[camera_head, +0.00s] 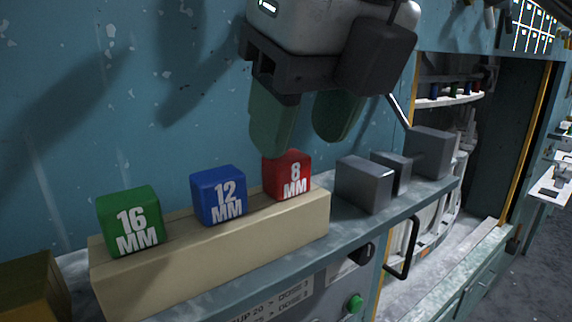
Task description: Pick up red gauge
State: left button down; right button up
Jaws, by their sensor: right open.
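The red gauge (290,176) is a cube marked "8 MM". It sits at the right end of a beige block (215,262) on the shelf. My right gripper (303,142) hangs from above with its two green fingers apart. The left finger's tip is in front of the red gauge's top left part in the picture and hides some of it. The other finger is up and to the right of the gauge. I cannot tell whether the finger touches it. Nothing is held between the fingers. My left gripper is not in view.
A blue "12 MM" cube (218,196) and a green "16 MM" cube (131,222) share the beige block. Several grey metal blocks (364,184) stand right of it. A blue wall (60,120) is close behind. A yellowish box (30,288) is at the lower left.

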aim_at(287, 192)
jog(key=p+x, duration=0.2)
jog(key=x, duration=0.1)
jog(key=shift+w+a+f, duration=0.15)
jog(key=shift+w+a, duration=0.05)
jog(key=shift+w, duration=0.25)
jog(key=shift+a+f, duration=0.1)
jog(key=shift+f, duration=0.15)
jog(key=shift+s+f, duration=0.1)
jog(key=shift+s, duration=0.05)
jog(key=shift+c, duration=1.4)
jog(key=c, duration=0.4)
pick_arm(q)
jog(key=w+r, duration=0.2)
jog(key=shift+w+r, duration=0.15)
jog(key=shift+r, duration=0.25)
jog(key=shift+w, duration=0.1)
